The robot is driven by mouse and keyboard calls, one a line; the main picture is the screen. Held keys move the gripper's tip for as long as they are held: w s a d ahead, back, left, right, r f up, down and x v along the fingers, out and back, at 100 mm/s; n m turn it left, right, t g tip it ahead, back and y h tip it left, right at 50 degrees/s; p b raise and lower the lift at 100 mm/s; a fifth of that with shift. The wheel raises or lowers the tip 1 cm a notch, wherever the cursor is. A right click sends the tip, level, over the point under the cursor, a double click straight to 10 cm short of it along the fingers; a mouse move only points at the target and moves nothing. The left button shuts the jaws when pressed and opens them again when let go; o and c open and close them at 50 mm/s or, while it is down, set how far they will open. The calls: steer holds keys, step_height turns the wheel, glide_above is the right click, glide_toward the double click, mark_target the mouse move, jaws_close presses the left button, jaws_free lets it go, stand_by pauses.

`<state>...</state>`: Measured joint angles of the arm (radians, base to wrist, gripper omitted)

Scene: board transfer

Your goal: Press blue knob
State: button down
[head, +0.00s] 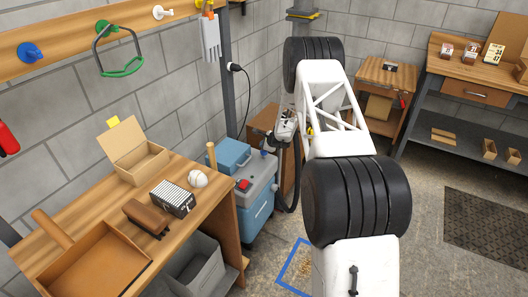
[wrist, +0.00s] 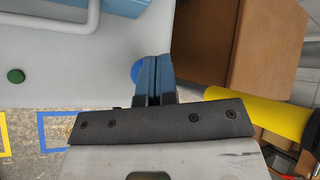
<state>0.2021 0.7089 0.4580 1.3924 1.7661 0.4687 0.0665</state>
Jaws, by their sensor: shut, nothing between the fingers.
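In the wrist view, the blue knob (wrist: 136,72) is a round blue cap near the edge of a pale grey top. My gripper (wrist: 154,62) is shut and empty, its fingertips just right of the knob and partly covering it. I cannot tell whether they touch. In the head view, the blue knob (head: 264,154) is small, at the back corner of the grey and blue cart (head: 262,178). My gripper (head: 284,128) is above and to the right of it, mostly hidden by my arm.
A green knob (wrist: 15,76) sits on the same top, apart from the blue one. A red button (head: 243,184) and a blue box (head: 230,156) with a handle are on the cart. A brown cabinet (wrist: 228,45) and a yellow cylinder (wrist: 265,112) stand to the right.

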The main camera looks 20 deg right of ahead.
steer(key=shift+r, duration=2.45)
steer(key=shift+r, duration=0.15)
steer(key=s+a+r+n, duration=0.2)
steer(key=s+a+r, duration=0.15)
steer(key=r, duration=0.45)
steer(key=s+a+r+n+g+y, duration=0.1)
steer(key=s+a+r+n, duration=0.1)
steer(key=s+r, duration=0.35)
steer(key=s+a+r+n, duration=0.2)
steer(key=a+r, duration=0.1)
steer(key=r, duration=0.6)
steer(key=s+a+r+n+g, duration=0.1)
steer(key=s+a+r+n, duration=0.2)
steer(key=s+r, duration=0.5)
steer(key=s+a+r+n+g, duration=0.1)
steer(key=s+a+r+n, duration=0.15)
steer(key=s+r, duration=0.5)
steer(key=s+a+r+n+g+h, duration=0.1)
steer(key=s+r+n, duration=0.2)
steer(key=s, duration=1)
steer(key=s+a+r+n+g+h, duration=0.1)
steer(key=s+r+n, duration=0.25)
steer(key=s, duration=0.95)
steer(key=s+d+n+h, duration=0.3)
steer(key=s, duration=1.8)
steer(key=shift+d+f+g, duration=0.15)
steer(key=shift+f+g, duration=0.15)
steer(key=shift+f, duration=0.1)
